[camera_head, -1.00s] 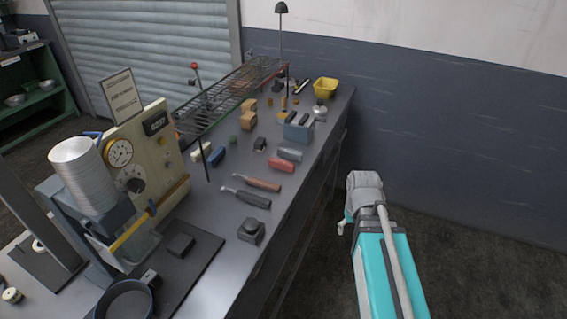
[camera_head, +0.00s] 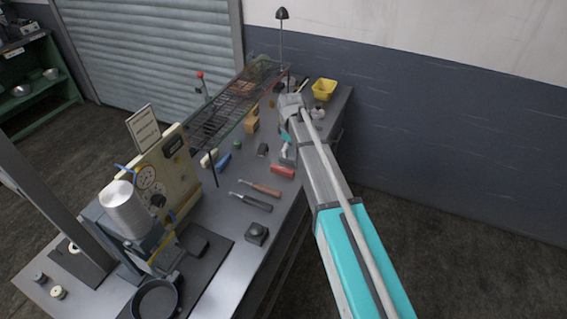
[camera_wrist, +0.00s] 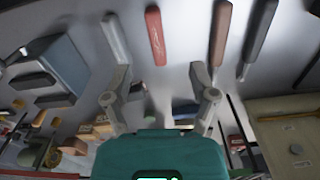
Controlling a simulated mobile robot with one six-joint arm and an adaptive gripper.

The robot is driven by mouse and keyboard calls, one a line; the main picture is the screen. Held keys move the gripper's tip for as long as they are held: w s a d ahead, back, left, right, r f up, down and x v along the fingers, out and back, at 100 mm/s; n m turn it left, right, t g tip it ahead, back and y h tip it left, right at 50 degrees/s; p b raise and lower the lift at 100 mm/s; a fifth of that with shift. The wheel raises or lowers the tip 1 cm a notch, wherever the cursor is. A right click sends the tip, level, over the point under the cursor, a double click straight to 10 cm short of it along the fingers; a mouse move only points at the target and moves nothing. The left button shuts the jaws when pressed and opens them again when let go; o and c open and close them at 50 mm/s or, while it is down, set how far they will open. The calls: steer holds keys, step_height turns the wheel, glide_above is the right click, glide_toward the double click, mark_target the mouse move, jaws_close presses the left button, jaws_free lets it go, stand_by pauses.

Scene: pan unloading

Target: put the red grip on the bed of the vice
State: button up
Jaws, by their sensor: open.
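The red grip (camera_head: 283,172) lies on the grey bench near its front edge. In the wrist view the red grip (camera_wrist: 156,36) lies beyond my fingertips, between their lines and clear of both. My gripper (camera_head: 287,157) is over the bench, just behind the red grip; in the wrist view my gripper (camera_wrist: 160,75) has its two fingers spread with nothing held. A blue-grey block with dark jaws, which looks like the vice (camera_wrist: 66,66), is at the left of the wrist view. My arm hides it in the head view.
A grey grip (camera_wrist: 115,40) lies beside the red one. A brown-handled tool (camera_head: 260,188) and a dark-handled tool (camera_head: 250,202) lie nearer the gauge machine (camera_head: 160,180). A wire rack (camera_head: 235,105) stands along the back. A yellow bin (camera_head: 324,89) is at the far end.

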steer(key=shift+w+a+r+n+p, duration=0.2)
steer(key=shift+w+a+r+n, duration=0.1)
steer(key=shift+w+a+r, duration=0.25)
steer(key=shift+w+a+r+n+p, duration=0.15)
steer(key=shift+w+a+r+n, duration=0.15)
steer(key=shift+a, duration=0.35)
steer(key=shift+f, duration=0.1)
steer(key=b, duration=0.9)
glide_above(284, 169)
step_height(284, 169, down, 9)
steer(key=shift+w+a+r, duration=0.1)
steer(key=shift+r, duration=0.1)
steer(key=shift+f+b, duration=2.4)
steer(key=shift+f, duration=0.2)
steer(key=shift+c, duration=0.2)
jaws_close()
